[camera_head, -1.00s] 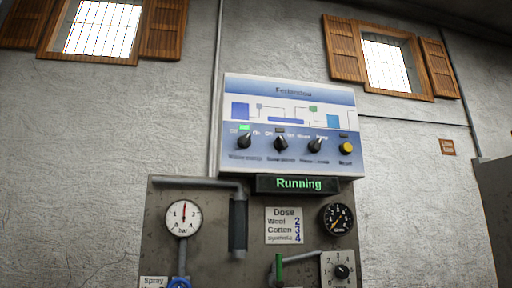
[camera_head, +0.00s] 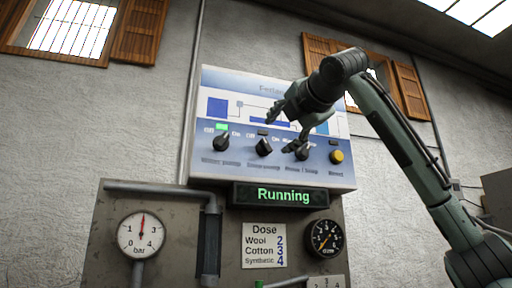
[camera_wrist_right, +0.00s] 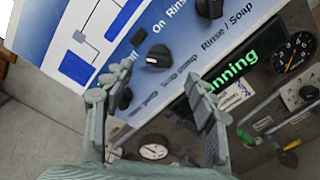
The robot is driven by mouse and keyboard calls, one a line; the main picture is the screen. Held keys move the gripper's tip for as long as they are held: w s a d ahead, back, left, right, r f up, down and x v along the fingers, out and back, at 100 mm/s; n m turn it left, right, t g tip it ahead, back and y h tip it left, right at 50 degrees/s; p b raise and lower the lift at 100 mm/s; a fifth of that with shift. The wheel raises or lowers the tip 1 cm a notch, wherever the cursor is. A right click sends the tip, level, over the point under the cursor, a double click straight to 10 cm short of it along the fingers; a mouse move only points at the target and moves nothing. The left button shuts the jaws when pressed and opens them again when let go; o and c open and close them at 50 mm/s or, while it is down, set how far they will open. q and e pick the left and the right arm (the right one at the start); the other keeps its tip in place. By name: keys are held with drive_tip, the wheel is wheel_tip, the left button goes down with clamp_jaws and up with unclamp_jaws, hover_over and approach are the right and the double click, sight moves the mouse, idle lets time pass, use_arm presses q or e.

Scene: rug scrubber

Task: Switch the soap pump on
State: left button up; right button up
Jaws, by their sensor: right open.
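The soap pump knob (camera_head: 264,147) is a black rotary knob on the blue-and-white control panel (camera_head: 215,172), second from left. The small lamp above it is dark. My right gripper (camera_head: 288,128) is in front of the panel, with one finger above and right of this knob and the other over the rinse/soap selector (camera_head: 302,153). In the right wrist view the open, empty gripper (camera_wrist_right: 150,100) points at the panel, and the soap pump knob (camera_wrist_right: 158,58) lies beyond the fingertips, apparently untouched. My left gripper is out of view.
The water pump knob (camera_head: 221,143) is at the left with a green lamp lit above it. A yellow reset button (camera_head: 337,157) is at the right. Below hang a "Running" display (camera_head: 284,196), a pressure gauge (camera_head: 141,235) and a dose chart (camera_head: 264,246).

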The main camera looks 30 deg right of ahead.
sight(269, 144)
drive_tip(key=p+x, duration=0.1)
drive_tip(key=x, duration=0.5)
drive_tip(key=shift+w+d, duration=0.15)
drive_tip(key=shift+w, duration=0.2)
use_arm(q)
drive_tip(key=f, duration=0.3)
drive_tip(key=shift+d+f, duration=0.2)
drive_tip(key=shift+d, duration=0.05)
use_arm(e)
drive_tip(key=shift+w+d, duration=0.1)
drive_tip(key=shift+w, duration=0.25)
drive_tip(key=shift+c, duration=0.6)
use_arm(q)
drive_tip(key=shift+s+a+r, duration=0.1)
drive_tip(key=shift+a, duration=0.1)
use_arm(e)
drive_tip(key=c, duration=1)
